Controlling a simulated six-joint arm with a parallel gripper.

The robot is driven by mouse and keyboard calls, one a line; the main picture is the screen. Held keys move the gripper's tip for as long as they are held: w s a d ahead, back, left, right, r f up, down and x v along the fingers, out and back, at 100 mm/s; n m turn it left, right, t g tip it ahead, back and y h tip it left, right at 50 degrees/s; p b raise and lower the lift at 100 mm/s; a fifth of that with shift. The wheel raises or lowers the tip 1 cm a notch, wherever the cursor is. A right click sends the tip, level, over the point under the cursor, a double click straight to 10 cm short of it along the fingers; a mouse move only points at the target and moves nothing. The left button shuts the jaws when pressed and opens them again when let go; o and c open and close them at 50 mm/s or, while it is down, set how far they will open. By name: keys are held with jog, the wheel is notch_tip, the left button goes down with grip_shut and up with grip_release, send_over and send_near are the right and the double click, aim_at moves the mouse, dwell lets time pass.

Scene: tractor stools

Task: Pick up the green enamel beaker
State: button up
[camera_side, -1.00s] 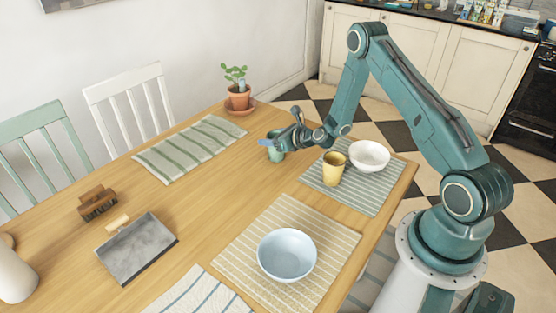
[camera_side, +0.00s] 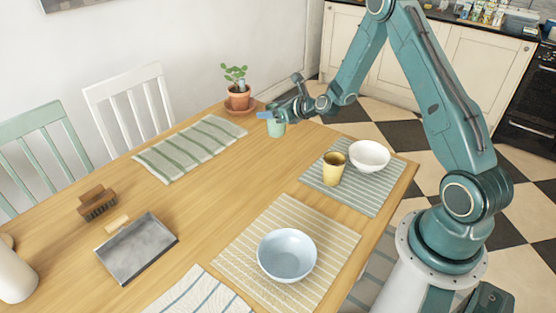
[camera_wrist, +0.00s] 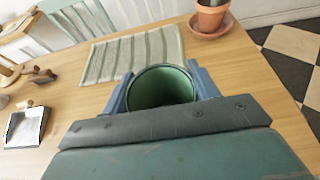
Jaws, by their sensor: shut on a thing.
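The green enamel beaker (camera_side: 277,129) is held upright in my gripper (camera_side: 270,116), above the far part of the wooden table. In the wrist view the beaker (camera_wrist: 161,88) sits mouth-up between the two blue fingers of my gripper (camera_wrist: 160,90), one on each side of it. The dark green inside of the beaker shows, and it looks empty. The lower front of the beaker is hidden by the gripper body in the wrist view.
A potted plant (camera_side: 238,98) on a saucer stands close behind the beaker. A yellow cup (camera_side: 333,172) and a white bowl (camera_side: 369,155) stand on a mat to the right. A blue bowl (camera_side: 287,256) is nearer. The middle of the table (camera_side: 215,200) is clear.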

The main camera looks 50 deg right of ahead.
notch_tip(320, 180, up, 10)
dwell(0.5)
jog(key=shift+s+f, duration=0.1)
jog(key=shift+f, duration=0.15)
dwell(0.3)
jog(key=s+a+n+g+y, duration=0.8)
jog(key=s+a+n+y, duration=0.4)
jog(key=s+a, duration=0.7)
jog(key=s+r+n, duration=0.1)
jog(key=s, duration=0.2)
jog(key=shift+a+n+g, duration=0.3)
jog(key=shift+f+y, duration=0.1)
jog(key=shift+y, duration=0.2)
notch_tip(320, 180, down, 16)
jog(key=shift+w+f, duration=0.1)
jog(key=shift+f, duration=0.05)
jog(key=shift+f, duration=1.8)
